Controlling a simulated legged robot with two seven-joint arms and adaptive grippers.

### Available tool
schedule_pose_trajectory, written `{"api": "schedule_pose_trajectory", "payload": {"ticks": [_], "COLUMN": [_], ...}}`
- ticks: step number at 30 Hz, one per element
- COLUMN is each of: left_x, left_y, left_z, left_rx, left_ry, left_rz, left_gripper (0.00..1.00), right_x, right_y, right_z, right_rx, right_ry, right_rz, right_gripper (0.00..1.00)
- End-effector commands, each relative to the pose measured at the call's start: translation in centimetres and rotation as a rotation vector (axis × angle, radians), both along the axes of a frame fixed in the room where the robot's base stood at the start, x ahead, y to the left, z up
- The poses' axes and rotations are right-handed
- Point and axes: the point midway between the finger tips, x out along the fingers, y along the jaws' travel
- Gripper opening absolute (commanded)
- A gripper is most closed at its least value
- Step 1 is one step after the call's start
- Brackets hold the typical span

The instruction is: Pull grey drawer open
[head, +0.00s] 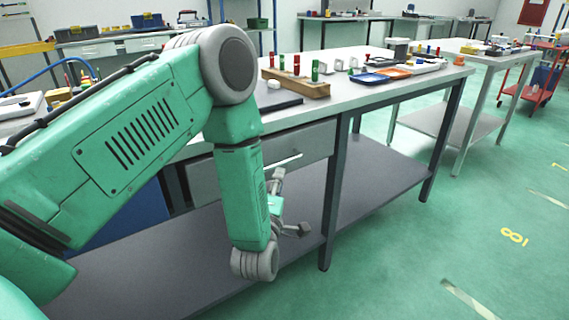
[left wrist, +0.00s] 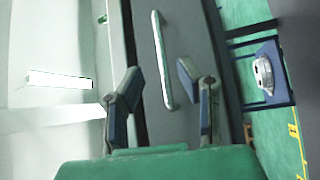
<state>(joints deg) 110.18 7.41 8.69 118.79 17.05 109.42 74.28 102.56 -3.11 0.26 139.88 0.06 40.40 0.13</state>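The grey drawer (head: 312,143) sits under the light tabletop of the near workbench, and its front looks about level with the bench edge. Its pale bar handle (head: 285,161) is partly hidden by my left arm. In the left wrist view, the handle (left wrist: 161,60) runs up the drawer front (left wrist: 190,35), with its lower part between my fingers in the picture. My left gripper (head: 290,203) is open and empty, low in front of the drawer. It also shows in the left wrist view (left wrist: 160,76), fingers spread, apart from the handle. My right gripper is not in view.
The workbench top (head: 350,92) holds a wooden rack (head: 297,86), a blue tray (head: 368,78) and an orange tray (head: 394,72). A bench leg (head: 334,200) stands right of the drawer, and a grey lower shelf (head: 375,185) lies below.

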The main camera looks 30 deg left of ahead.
Motion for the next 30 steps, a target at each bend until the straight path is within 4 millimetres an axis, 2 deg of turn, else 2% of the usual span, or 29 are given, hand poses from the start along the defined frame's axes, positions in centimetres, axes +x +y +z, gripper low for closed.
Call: {"api": "schedule_pose_trajectory", "payload": {"ticks": [3,9,15,23,24,26,27,30], "left_x": [2.4,5.3,6.5,6.6,6.6,6.6,6.6,6.6], "left_y": [0.9,2.1,2.6,2.6,2.6,2.6,2.6,2.6], "left_z": [0.2,0.6,0.9,0.9,0.9,0.9,0.9,0.9], "left_rx": [0.002,0.002,0.002,0.002,0.002,0.001,0.001,0.001], "left_ry": [-0.004,-0.001,0.0,0.002,0.002,0.002,0.002,0.003], "left_rz": [-0.002,-0.002,-0.002,-0.003,-0.003,-0.002,-0.002,-0.001], "left_gripper": [0.31,0.31,0.31,0.31,0.24,0.03,0.0,0.0], "right_x": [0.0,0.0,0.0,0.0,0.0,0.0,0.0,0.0], "right_y": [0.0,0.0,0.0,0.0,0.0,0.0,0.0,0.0], "right_z": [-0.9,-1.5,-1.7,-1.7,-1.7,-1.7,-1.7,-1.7], "right_rx": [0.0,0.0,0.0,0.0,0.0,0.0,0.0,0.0], "right_ry": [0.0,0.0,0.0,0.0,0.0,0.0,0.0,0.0], "right_rz": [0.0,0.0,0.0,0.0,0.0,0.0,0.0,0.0], "right_gripper": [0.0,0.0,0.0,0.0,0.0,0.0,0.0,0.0]}}
